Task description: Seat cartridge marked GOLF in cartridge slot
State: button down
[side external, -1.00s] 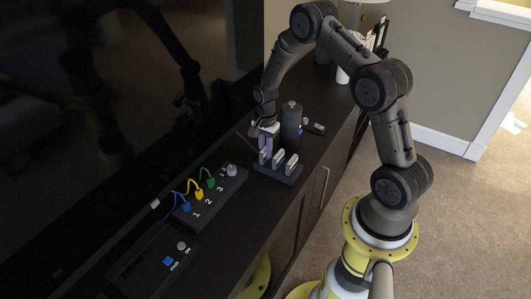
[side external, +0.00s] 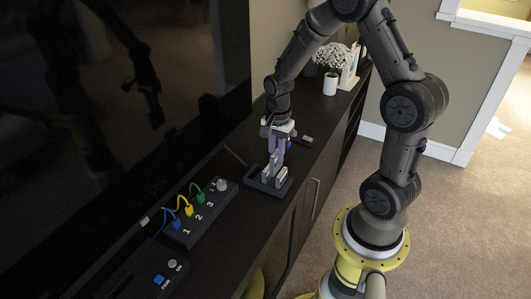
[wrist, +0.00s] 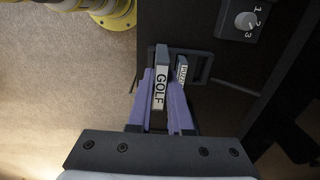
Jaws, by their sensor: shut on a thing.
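My gripper (side external: 276,145) is over the dark cartridge rack (side external: 257,186) on the cabinet top, pointing down. In the wrist view its purple fingers (wrist: 165,108) are shut on the GOLF cartridge (wrist: 161,88), a dark grey cartridge with a white label. Another white-labelled cartridge (wrist: 181,73) stands beside it in the rack; its label is partly hidden by a finger. In the side view I cannot tell whether the held cartridge is clear of the rack. I cannot make out a separate cartridge slot.
A panel (side external: 197,216) numbered 1 to 3, with blue, yellow and green cables and a knob, lies left of the rack. A box with a blue button (side external: 159,280) is nearer. A potted plant (side external: 330,82) stands at the back. A dark screen (side external: 120,110) rises behind the cabinet.

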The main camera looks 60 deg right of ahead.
jog(key=s, duration=0.1)
jog(key=s+a+r, duration=0.1)
jog(key=s, duration=0.1)
jog(key=shift+a+r, duration=0.15)
jog(key=shift+r, duration=0.1)
